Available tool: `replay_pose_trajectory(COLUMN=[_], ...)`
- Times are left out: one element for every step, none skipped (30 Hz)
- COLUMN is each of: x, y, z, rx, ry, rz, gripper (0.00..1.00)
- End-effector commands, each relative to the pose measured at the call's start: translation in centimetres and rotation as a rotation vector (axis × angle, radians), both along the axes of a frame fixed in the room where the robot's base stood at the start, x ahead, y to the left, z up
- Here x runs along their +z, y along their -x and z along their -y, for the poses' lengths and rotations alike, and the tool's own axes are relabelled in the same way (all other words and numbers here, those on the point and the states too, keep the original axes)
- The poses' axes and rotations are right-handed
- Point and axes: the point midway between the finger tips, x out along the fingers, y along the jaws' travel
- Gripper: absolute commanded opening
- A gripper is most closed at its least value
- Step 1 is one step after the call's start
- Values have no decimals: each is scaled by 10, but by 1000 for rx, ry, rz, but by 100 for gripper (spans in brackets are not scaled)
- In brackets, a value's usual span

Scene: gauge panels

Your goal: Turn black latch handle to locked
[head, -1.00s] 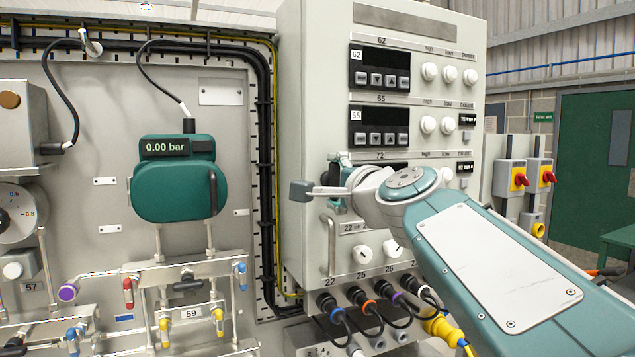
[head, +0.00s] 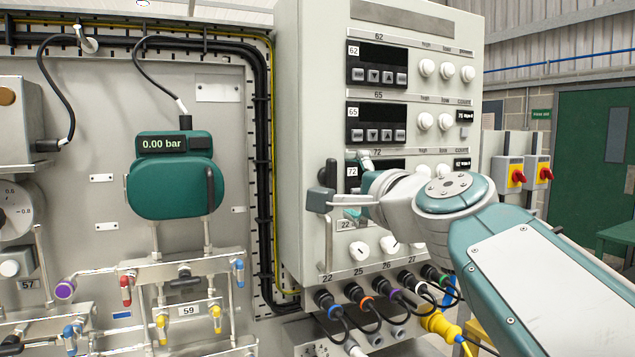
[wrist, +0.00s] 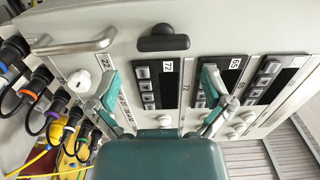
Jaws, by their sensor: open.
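The black latch handle (wrist: 163,38) is in the upper middle of the wrist view, on the grey cabinet's face. In the head view the latch (head: 330,172) shows as a dark upright bar near the cabinet's left edge, partly covered by my gripper. My gripper (wrist: 160,88) is open, with teal fingers spread left and right of the latch's line in the wrist view. Bare cabinet face shows between the fingertips and the latch, and I see no contact. In the head view my gripper (head: 345,188) is in front of the cabinet, near the latch.
A silver pull handle (wrist: 85,42) is on the cabinet beside the latch; it lies below it in the head view (head: 328,240). Displays (head: 376,122), white knobs (head: 359,250) and cabled plugs (head: 327,303) crowd the cabinet. A teal gauge (head: 172,188) is at left.

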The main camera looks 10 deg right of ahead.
Motion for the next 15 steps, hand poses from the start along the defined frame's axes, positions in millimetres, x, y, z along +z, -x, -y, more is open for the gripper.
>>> replay_pose_trajectory(x=[1, 1, 1, 0, 0, 0, 0, 0, -1, -1, -1, -1, -1, -1, -1], y=[12, 17, 24, 29, 34, 39, 43, 46, 50, 51, 53, 55, 55, 56, 56], z=[3, 4, 5, 6, 7, 8, 9, 10, 10, 10, 10, 10, 10, 10, 10], rx=[-3, -4, -2, -2, -4, -2, -2, -2, -1, 0, 0, 0, 0, 0, 1], ry=[1, 1, 1, 0, 0, -1, 0, -1, -1, -1, -1, -1, -1, -1, -1], rz=[2, 2, 2, 1, 1, 0, 1, 0, -1, -2, -2, -1, -2, -2, -2], gripper=[100, 100, 100, 100, 100, 100, 100, 100, 100, 100, 100, 100, 100, 100, 100])
